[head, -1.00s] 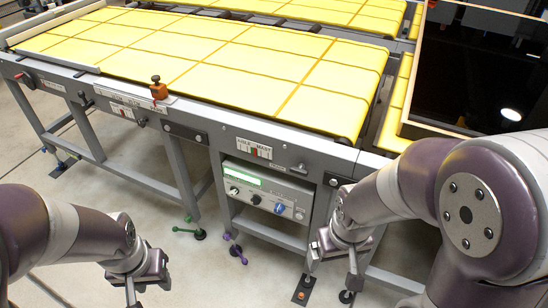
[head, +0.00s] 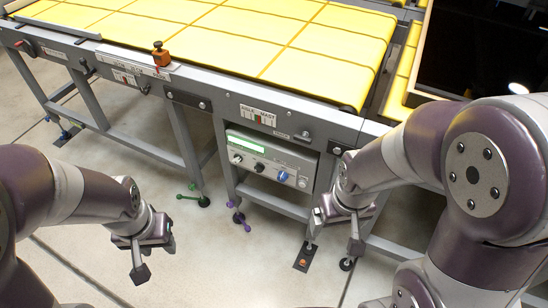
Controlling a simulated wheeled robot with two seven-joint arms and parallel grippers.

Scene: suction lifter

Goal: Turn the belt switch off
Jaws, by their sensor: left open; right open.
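The conveyor has a yellow belt (head: 230,45) on a grey frame. My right gripper (head: 337,232) is open and empty, below and right of the panel.
A red knob (head: 22,45) sits on the front rail at far left. Green (head: 193,196) and purple (head: 241,221) handles are near the floor by the legs. A dark framed panel (head: 485,50) stands at the upper right.

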